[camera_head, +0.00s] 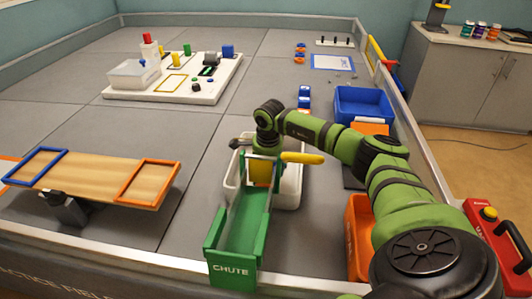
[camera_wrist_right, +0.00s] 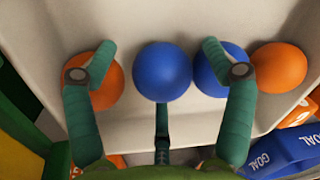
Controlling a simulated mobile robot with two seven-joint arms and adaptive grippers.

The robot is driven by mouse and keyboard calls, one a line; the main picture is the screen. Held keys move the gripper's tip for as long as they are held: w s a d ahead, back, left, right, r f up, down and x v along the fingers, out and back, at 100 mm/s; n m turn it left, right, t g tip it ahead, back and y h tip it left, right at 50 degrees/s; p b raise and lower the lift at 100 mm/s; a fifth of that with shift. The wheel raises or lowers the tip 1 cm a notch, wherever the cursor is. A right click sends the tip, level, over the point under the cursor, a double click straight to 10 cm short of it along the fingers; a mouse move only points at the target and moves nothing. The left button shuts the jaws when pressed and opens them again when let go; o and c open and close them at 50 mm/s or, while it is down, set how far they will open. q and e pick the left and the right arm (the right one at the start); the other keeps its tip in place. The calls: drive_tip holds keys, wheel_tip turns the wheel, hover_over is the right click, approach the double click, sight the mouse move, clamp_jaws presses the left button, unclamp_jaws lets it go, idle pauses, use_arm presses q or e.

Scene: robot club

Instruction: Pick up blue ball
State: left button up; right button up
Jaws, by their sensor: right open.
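Two blue balls lie in the white bin (camera_wrist_right: 160,20): one blue ball (camera_wrist_right: 162,72) near the middle of the right wrist view, and another blue ball (camera_wrist_right: 212,72) to its right, partly hidden by a finger. An orange ball (camera_wrist_right: 98,88) lies at the left, behind the other finger, and an orange ball (camera_wrist_right: 279,68) at the far right. My right gripper (camera_wrist_right: 158,60) is open and empty, its fingers spread on either side of the middle blue ball. In the head view my right gripper (camera_head: 245,143) is over the white bin (camera_head: 291,192), and the balls are hidden. My left gripper is not in view.
A green chute (camera_head: 240,228) with a yellow part stands against the bin's near left side. A wooden seesaw board (camera_head: 98,178) is at the left. A blue bin (camera_head: 362,104) and an orange bin (camera_head: 358,240) stand to the right.

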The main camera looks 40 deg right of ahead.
drive_tip(key=c, duration=1.2)
drive_tip(key=shift+c, duration=0.2)
